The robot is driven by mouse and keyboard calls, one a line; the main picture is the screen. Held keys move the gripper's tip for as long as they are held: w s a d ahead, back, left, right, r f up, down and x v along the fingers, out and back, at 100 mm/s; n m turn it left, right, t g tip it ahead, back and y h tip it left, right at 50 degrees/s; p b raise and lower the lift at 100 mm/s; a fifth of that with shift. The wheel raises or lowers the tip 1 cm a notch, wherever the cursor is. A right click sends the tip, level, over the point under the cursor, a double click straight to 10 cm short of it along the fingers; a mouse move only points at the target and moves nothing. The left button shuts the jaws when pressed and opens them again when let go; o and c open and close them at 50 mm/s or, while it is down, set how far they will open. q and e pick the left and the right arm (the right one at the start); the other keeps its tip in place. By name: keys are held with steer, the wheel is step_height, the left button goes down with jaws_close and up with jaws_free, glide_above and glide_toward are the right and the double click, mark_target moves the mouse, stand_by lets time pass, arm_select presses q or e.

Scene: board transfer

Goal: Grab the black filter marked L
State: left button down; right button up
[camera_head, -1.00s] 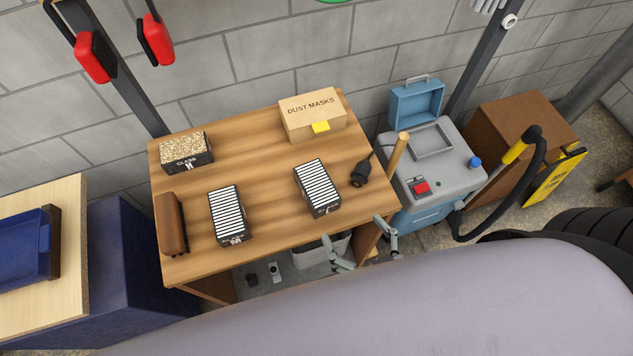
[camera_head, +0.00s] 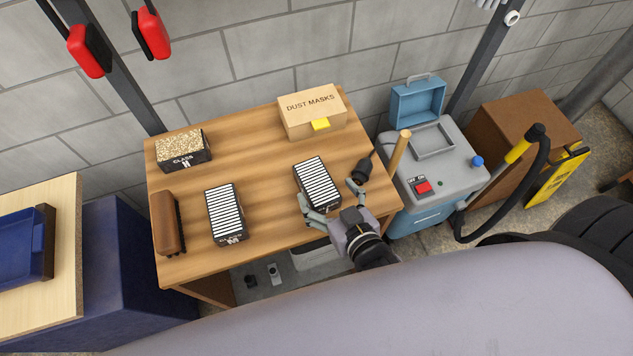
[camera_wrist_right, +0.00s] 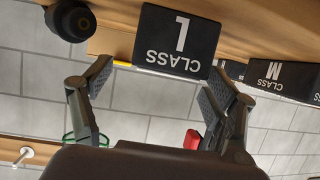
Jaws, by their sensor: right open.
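The black filter marked L (camera_wrist_right: 178,40) has white pleats on top. In the head view it is the right-hand pleated filter (camera_head: 316,180), near the table's front. My right gripper (camera_head: 332,198) is open at its near end, with one finger left of it and the other to its right. In the right wrist view, which is upside down, the L face is between the fingertips of the right gripper (camera_wrist_right: 155,85). The picture-left finger is clear of it; the other is close to its edge, contact unclear. My left gripper is not in view.
A filter marked M (camera_wrist_right: 275,75) is in the right wrist view. The head view shows another pleated filter (camera_head: 226,213), a speckled-top one (camera_head: 183,149), a brush (camera_head: 167,222), a dust mask box (camera_head: 311,112) and a black nozzle (camera_head: 361,170) close right of the gripper.

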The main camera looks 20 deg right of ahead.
mark_target(319, 185)
steer(key=shift+w+a, duration=0.1)
steer(key=shift+w, duration=0.35)
steer(key=p+x, duration=0.1)
steer(key=x, duration=0.2)
steer(key=shift+w+a+f+p, duration=0.15)
steer(key=shift+w+a+p, duration=0.1)
steer(key=shift+p, duration=0.1)
steer(key=shift+w+f, duration=0.25)
steer(key=shift+w, duration=0.05)
steer(key=shift+s, duration=0.1)
steer(key=shift+c, duration=0.8)
steer(key=c, duration=1.1)
steer(key=shift+c, duration=0.3)
steer(key=shift+r, duration=0.15)
